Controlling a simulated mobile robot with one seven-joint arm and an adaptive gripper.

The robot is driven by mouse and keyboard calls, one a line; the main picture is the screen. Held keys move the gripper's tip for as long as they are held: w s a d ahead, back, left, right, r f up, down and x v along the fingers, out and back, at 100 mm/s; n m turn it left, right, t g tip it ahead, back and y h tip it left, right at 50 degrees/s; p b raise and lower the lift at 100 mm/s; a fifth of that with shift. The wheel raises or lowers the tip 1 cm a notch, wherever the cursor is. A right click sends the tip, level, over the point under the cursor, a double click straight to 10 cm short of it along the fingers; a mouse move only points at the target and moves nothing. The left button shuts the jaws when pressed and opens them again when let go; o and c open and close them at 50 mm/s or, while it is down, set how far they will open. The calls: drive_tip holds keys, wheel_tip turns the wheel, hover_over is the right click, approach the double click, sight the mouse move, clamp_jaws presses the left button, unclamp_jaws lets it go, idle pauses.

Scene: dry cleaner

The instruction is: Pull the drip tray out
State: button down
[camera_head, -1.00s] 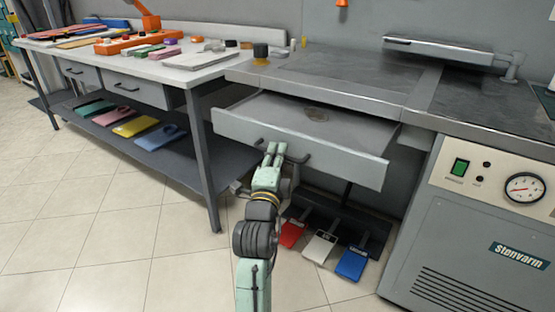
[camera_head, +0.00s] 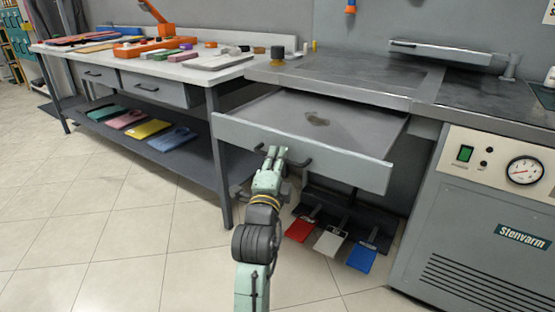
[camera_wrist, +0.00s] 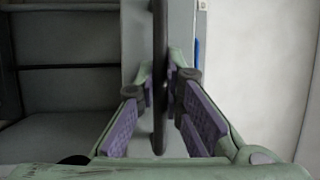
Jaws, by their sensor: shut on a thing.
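The drip tray (camera_head: 300,122) is a grey drawer-like tray under the steel worktop. It stands well out from under the worktop, and a dark stain shows on its floor. Its dark bar handle (camera_head: 298,161) is on the front panel. My gripper (camera_head: 274,155) is at the left part of this handle. In the wrist view the handle (camera_wrist: 159,60) runs upright between the purple-padded fingers of my gripper (camera_wrist: 167,95), which are shut on it. The gripper hides part of the handle in the head view.
Red, white and blue pedals (camera_head: 331,240) sit on the floor below the tray. A grey Stenvarm machine (camera_head: 490,210) stands to the right. A workbench (camera_head: 215,75) with drawers and a lower shelf stands to the left. The tiled floor in front is clear.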

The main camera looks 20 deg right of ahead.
drive_tip(key=c, duration=1.7)
unclamp_jaws()
drive_tip(key=shift+r, duration=0.1)
